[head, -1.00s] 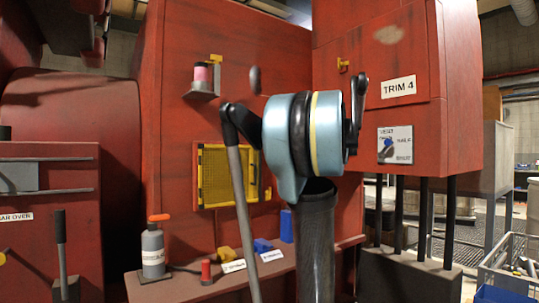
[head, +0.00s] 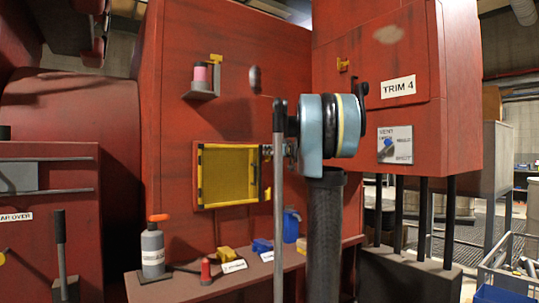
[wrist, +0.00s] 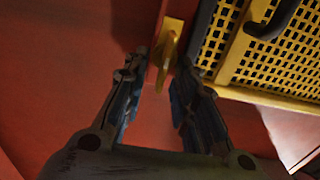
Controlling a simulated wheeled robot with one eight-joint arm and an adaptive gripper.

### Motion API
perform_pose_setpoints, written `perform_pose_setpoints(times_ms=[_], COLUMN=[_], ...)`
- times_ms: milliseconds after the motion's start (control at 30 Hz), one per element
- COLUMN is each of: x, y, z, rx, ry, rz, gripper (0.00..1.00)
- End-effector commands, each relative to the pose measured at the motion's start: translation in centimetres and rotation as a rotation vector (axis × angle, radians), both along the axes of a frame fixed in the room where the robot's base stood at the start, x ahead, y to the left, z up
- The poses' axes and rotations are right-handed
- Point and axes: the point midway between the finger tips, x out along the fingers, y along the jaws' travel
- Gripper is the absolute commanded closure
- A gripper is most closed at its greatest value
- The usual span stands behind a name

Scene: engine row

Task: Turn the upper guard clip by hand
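A yellow clip (wrist: 166,52) on a small yellow plate shows in the wrist view, on the red wall beside the yellow mesh guard (wrist: 285,55). Which of the guard's clips it is, I cannot tell from the wrist view alone. My gripper (wrist: 162,64) is open, with one finger on each side of the clip; contact is not visible. In the head view, the guard (head: 230,175) is a yellow framed panel on the red housing.
A black handle (wrist: 272,22) on the guard is close to the right finger. Below the guard, a ledge holds a grey bottle (head: 152,250), a blue container (head: 291,225) and small blocks. A TRIM 4 cabinet (head: 400,120) stands at right.

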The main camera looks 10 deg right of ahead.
Motion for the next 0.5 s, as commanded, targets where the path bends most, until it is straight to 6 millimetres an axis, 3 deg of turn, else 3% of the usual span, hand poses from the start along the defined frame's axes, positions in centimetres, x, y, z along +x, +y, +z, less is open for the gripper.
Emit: perform_pose_setpoints(times_ms=[400,500], x=[0.68,0.67], y=[0.34,0.33], z=[-0.01,-0.01], rx=[0.000,0.000], ry=[0.000,0.000], rz=[0.000,0.000], gripper=[0.74,0.95])
